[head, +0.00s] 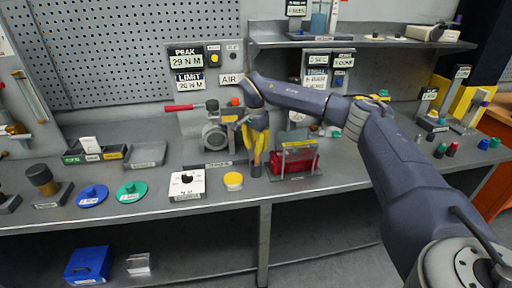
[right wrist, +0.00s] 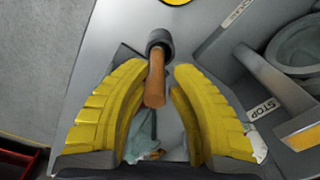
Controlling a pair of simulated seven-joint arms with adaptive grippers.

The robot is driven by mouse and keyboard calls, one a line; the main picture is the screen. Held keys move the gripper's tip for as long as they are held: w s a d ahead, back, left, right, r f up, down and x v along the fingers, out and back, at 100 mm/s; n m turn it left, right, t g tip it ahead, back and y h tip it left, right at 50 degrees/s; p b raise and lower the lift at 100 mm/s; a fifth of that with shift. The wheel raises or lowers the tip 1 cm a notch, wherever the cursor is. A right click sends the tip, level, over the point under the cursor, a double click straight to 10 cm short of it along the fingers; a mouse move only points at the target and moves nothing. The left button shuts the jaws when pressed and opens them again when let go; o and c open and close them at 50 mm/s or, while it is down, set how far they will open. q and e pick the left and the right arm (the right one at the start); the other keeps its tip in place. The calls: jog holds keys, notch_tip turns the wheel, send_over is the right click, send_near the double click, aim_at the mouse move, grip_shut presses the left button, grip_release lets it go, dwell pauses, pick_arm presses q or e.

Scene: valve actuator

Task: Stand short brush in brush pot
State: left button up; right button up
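The short brush shows as an orange-brown wooden handle (right wrist: 155,82), also in the head view (head: 257,155). Its lower end is inside the mouth of the dark grey brush pot (right wrist: 160,39), and its bristles are hidden. The pot (head: 256,171) stands on the bench near its front edge. My right gripper (head: 257,135) is above the pot, pointing down. In the right wrist view its yellow fingers (right wrist: 160,68) are apart on both sides of the handle, with gaps visible. My left gripper is not in view.
A red part in a grey stand (head: 297,161) is close right of the pot. A yellow round lid (head: 233,181) lies to its left, beside a white box (head: 187,184). The motor-like grey unit (head: 215,137) stands behind. The bench's front edge is close.

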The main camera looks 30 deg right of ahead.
jog(key=shift+o, duration=0.9)
jog(key=shift+a+r, duration=0.15)
jog(key=shift+r, duration=5.85)
